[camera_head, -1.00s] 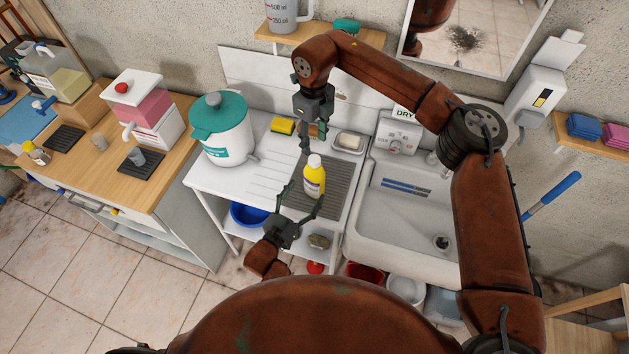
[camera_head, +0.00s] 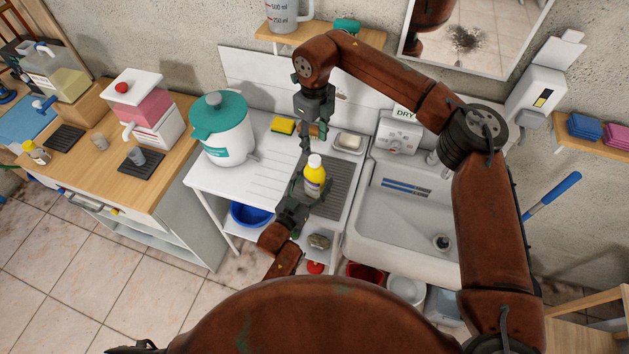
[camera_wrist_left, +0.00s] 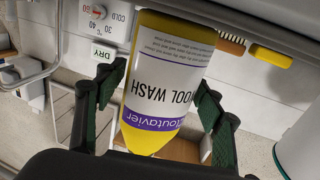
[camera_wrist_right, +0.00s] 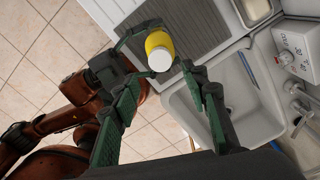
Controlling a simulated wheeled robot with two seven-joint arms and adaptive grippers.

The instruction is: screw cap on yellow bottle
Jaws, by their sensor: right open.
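The yellow bottle (camera_head: 315,174), with a white and purple label, stands upright on the grey ribbed mat. A round white cap (camera_wrist_right: 160,60) is on its top; I cannot tell how tightly it sits. My left gripper (camera_head: 303,190) is around the bottle's body from the near side. In the left wrist view its fingers (camera_wrist_left: 160,75) flank the bottle (camera_wrist_left: 168,75), with a small gap at the left finger. My right gripper (camera_head: 306,145) is open and empty, pointing down just above and behind the bottle. In the right wrist view its fingers (camera_wrist_right: 165,85) are spread either side below the cap.
The sink (camera_head: 405,210) lies right of the bottle. A soap dish (camera_head: 349,143), yellow sponge (camera_head: 283,125) and brush (camera_wrist_left: 231,44) are behind it. A white pot with a teal lid (camera_head: 222,135) stands to the left. The white drainboard (camera_head: 245,180) between is clear.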

